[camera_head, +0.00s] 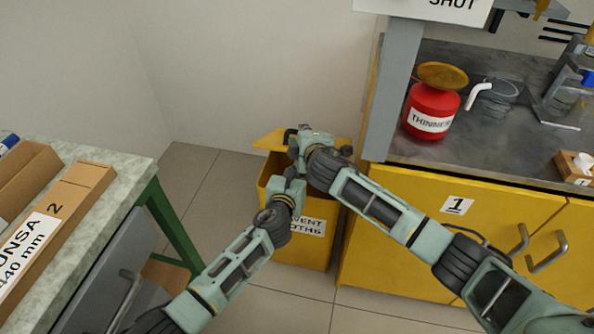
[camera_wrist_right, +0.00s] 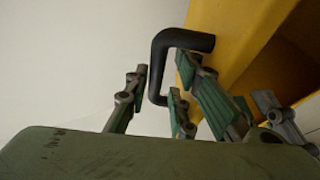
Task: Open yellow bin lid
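The yellow bin (camera_head: 318,251) stands on the floor beside the yellow cabinet, with a label partly reading "VENT" on its front. Its lid (camera_head: 283,139) is raised at the back, and some of the bin's inside shows. In the right wrist view, a black handle (camera_wrist_right: 158,68) sticks out from the yellow lid (camera_wrist_right: 225,35). My right gripper (camera_wrist_right: 160,82) is around this handle, with visible gaps between its green-padded fingers and the bar. In the head view, my right gripper (camera_head: 308,136) is over the bin. My left gripper (camera_head: 290,178) is near the bin's front, its fingers hidden.
A yellow cabinet (camera_head: 415,245) with a grey worktop is close on the right; a red thinner can (camera_head: 432,112) stands on top. A grey post (camera_head: 393,90) rises behind my right arm. A workbench (camera_head: 108,168) with cardboard boxes is at left. Tiled floor lies between.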

